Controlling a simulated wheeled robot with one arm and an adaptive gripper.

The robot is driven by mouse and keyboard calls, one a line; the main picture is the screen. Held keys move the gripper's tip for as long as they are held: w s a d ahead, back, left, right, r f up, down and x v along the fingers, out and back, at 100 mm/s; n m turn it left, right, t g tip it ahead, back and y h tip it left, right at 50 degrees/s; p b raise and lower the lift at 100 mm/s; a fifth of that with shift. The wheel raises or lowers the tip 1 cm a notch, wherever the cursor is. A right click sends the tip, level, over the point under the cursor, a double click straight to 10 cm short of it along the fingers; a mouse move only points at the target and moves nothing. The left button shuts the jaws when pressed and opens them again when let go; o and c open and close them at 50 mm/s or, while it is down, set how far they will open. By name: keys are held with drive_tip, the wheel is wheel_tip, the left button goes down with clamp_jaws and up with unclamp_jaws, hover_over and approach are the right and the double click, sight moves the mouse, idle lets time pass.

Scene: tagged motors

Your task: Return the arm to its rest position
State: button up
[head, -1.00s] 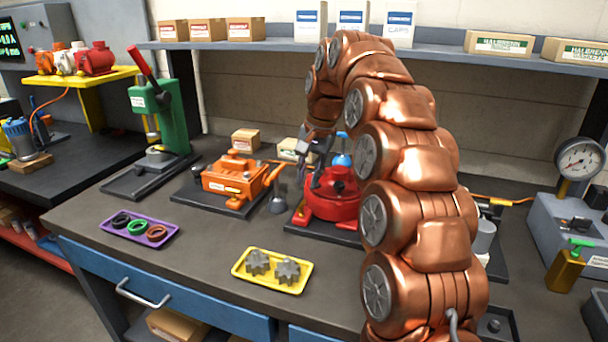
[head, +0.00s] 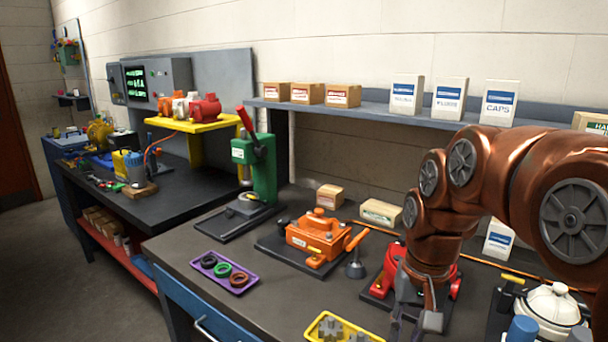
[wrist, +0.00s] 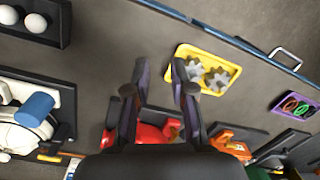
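My copper arm (head: 500,180) reaches in from the right in the head view and bends downward at its end. My gripper (head: 412,325) points down above the bench, in front of the red motor (head: 390,268) and partly hiding it. In the wrist view my gripper (wrist: 155,78) has its two fingers apart with only bare bench between the tips, so it is open and empty. The red motor also shows low in the wrist view (wrist: 150,133), partly behind the fingers.
A yellow tray (head: 313,330) with grey gears, a purple tray (head: 238,290) with rings, an orange motor (head: 317,235) and a green press (head: 262,165) stand on the bench. A white-lidded pot (head: 552,305) stands right of my gripper. A shelf (head: 365,112) with boxes runs behind.

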drive_tip(key=s+f+n+p, duration=0.1)
drive_tip(key=s+f, duration=0.2)
drive_tip(key=s, duration=0.6)
drive_tip(key=s+d+f+n+g+p, duration=0.1)
drive_tip(key=s+f+p, duration=0.1)
drive_tip(key=s, duration=0.8)
drive_tip(key=shift+s+d+f+h, duration=0.3)
drive_tip(key=shift+f+h, duration=0.1)
drive_tip(key=shift+f, duration=0.1)
